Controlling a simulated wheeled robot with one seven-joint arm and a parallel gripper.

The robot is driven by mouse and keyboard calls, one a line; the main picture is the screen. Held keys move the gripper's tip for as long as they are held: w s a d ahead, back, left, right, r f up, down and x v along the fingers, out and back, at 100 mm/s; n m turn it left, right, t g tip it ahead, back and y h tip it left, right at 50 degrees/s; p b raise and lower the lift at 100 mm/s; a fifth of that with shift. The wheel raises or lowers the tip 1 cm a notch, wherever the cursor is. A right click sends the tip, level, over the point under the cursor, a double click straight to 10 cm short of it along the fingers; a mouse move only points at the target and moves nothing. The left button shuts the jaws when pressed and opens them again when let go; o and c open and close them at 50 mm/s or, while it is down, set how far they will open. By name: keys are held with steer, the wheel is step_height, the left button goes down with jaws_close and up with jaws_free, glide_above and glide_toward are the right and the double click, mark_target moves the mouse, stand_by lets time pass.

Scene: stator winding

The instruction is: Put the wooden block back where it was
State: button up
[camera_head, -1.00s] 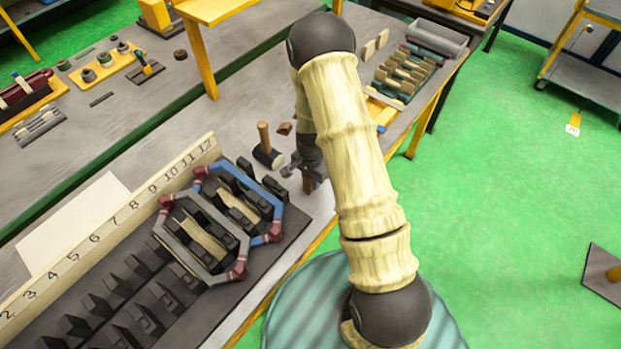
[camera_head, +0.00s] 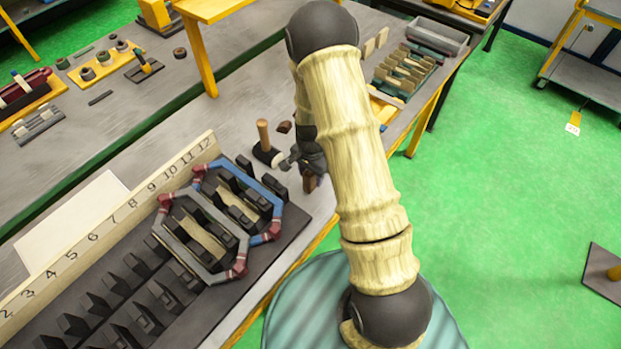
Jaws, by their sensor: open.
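A small brown wooden block (camera_head: 309,182) stands upright near the front edge of the table, just right of the numbered fixture. My gripper (camera_head: 303,163) is directly at its upper end, partly hidden by my arm. The gripper is open. Whether its fingers touch the block cannot be told. Another small brown piece (camera_head: 284,127) lies farther back, behind the hammer.
A hammer with a wooden handle (camera_head: 264,136) stands just left of my gripper. The slotted fixture (camera_head: 120,265) with a grey coil frame (camera_head: 176,243) and a blue one (camera_head: 264,190) fills the left. A rack of wooden pieces (camera_head: 408,72) is at the back right.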

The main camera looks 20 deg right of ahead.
step_height(320, 180, up, 10)
steer(key=shift+f+b, duration=0.1)
steer(key=shift+b, duration=0.85)
steer(key=s+r+n+t, duration=0.2)
steer(key=s+r+n, duration=0.8)
steer(key=s, duration=0.4)
steer(key=shift+s+r+n+t, duration=0.2)
steer(key=shift+r+n+t, duration=0.1)
steer(key=shift+n, duration=0.1)
